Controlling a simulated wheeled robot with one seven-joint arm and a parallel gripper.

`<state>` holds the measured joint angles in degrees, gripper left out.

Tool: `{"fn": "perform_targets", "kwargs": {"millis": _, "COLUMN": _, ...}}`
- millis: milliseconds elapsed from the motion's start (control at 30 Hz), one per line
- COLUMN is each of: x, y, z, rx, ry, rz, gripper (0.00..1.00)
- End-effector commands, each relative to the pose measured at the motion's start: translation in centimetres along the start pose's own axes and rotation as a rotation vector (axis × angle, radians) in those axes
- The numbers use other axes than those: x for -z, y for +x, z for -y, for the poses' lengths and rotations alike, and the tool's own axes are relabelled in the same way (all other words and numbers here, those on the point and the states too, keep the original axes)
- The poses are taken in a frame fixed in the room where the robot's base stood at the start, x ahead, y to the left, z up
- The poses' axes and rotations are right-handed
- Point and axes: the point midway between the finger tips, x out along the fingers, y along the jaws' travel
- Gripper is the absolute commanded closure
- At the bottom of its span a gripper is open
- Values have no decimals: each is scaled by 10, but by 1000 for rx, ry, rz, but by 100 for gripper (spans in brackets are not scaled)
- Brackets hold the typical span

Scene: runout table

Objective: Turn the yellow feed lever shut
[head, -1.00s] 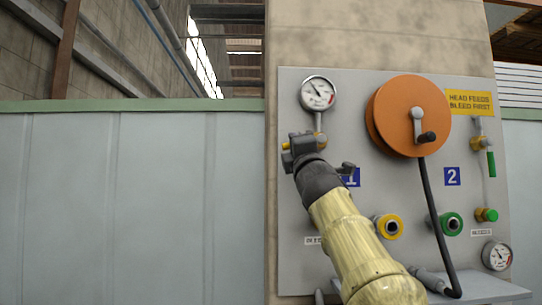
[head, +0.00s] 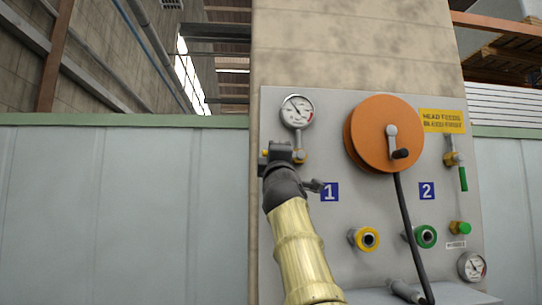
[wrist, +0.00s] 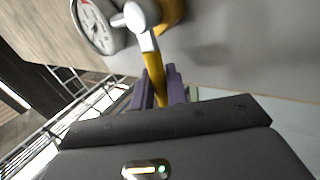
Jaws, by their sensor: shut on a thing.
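The yellow feed lever (wrist: 153,68) shows in the wrist view, running from a pale valve hub down between my fingers. My gripper (wrist: 160,88) is shut on it near its outer end. In the head view my gripper (head: 279,152) is at the valve (head: 299,156) under the upper left gauge, and mostly covers the lever. A small yellow tip (head: 265,154) shows at its left side, so the lever appears to point left, about level.
The grey panel (head: 370,270) carries the upper left gauge (head: 297,110), an orange reel (head: 384,133) with a crank and black hose, a green lever (head: 463,179) hanging down, yellow (head: 364,239) and green (head: 426,237) couplings, and a lower gauge (head: 472,267).

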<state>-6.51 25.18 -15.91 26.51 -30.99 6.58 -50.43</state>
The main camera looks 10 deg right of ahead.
Motion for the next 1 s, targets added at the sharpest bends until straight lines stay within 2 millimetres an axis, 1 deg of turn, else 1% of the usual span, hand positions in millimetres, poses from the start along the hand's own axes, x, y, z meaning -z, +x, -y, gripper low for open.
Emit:
{"fn": "perform_targets", "kwargs": {"millis": 167, "x": -1, "y": 0, "z": 0, "rx": 1, "ry": 1, "rz": 1, "gripper": 100}}
{"fn": "perform_targets", "kwargs": {"millis": 200, "x": 0, "y": 0, "z": 0, "rx": 1, "ry": 1, "rz": 1, "gripper": 81}}
{"fn": "perform_targets", "kwargs": {"millis": 267, "x": 0, "y": 0, "z": 0, "rx": 0, "ry": 2, "rz": 0, "gripper": 69}}
{"fn": "perform_targets", "kwargs": {"millis": 300, "x": 0, "y": 0, "z": 0, "rx": 0, "ry": 1, "rz": 0, "gripper": 66}}
{"fn": "perform_targets", "kwargs": {"millis": 667, "x": 1, "y": -3, "z": 0, "rx": -1, "ry": 1, "rz": -1, "gripper": 66}}
{"fn": "perform_targets", "kwargs": {"millis": 867, "x": 1, "y": -19, "z": 3, "rx": -1, "ry": 2, "rz": -2, "gripper": 66}}
{"fn": "perform_targets", "kwargs": {"millis": 1000, "x": 1, "y": -34, "z": 4, "rx": -1, "ry": 2, "rz": -2, "gripper": 66}}
